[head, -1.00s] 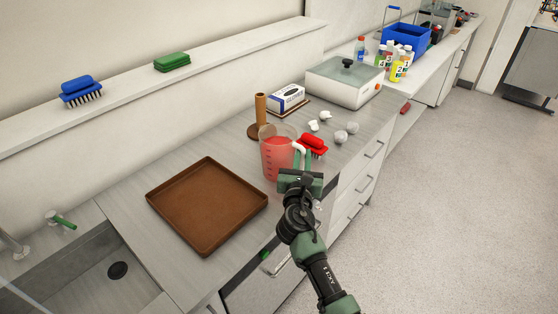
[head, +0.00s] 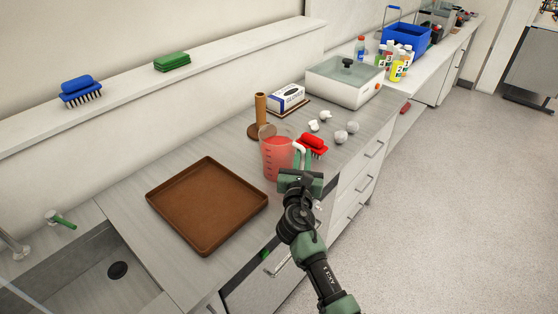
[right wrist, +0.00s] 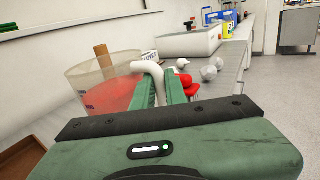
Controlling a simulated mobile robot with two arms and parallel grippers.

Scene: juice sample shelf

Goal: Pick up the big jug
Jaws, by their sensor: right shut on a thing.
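The big jug (head: 275,160) is a clear measuring jug with red liquid in it. It stands upright on the grey counter, right of the brown tray. My left gripper is not in view.
The brown tray (head: 207,205) lies left of the jug. A brown upright holder (head: 260,115), a glove box (head: 287,97) and several crumpled white balls (head: 341,136) stand farther back. A sink (head: 105,280) is at lower left.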

